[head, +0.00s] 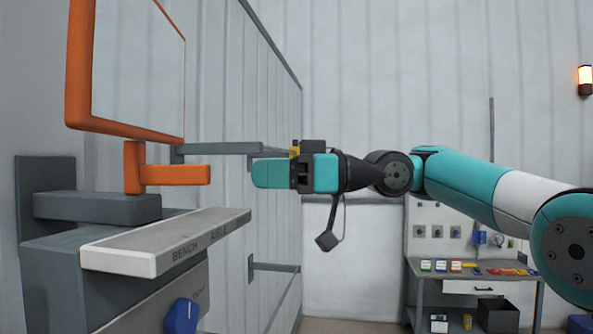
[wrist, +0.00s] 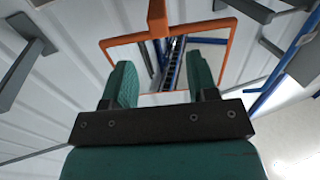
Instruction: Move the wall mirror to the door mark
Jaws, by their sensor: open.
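The wall mirror (head: 138,55) has an orange frame and stands at the upper left in the head view, on a grey wall mount. An orange T-shaped handle (head: 175,175) juts out to the right below its frame. In the wrist view, the orange frame (wrist: 228,50) and handle (wrist: 157,18) show beyond my fingers. My gripper (head: 262,172) is open and empty, with a gap between its fingertips and the handle end. The teal fingers (wrist: 160,75) are spread apart in the wrist view. A pale plate (head: 180,240) below the mirror reads BENCH and AISLE. I see no legible door mark.
A grey bracket (head: 225,149) sticks out from the panelled wall behind the handle, and another bar (head: 273,267) sits lower. A blue knob (head: 182,316) is below the plate. A workbench (head: 475,268) with small items stands at the back right.

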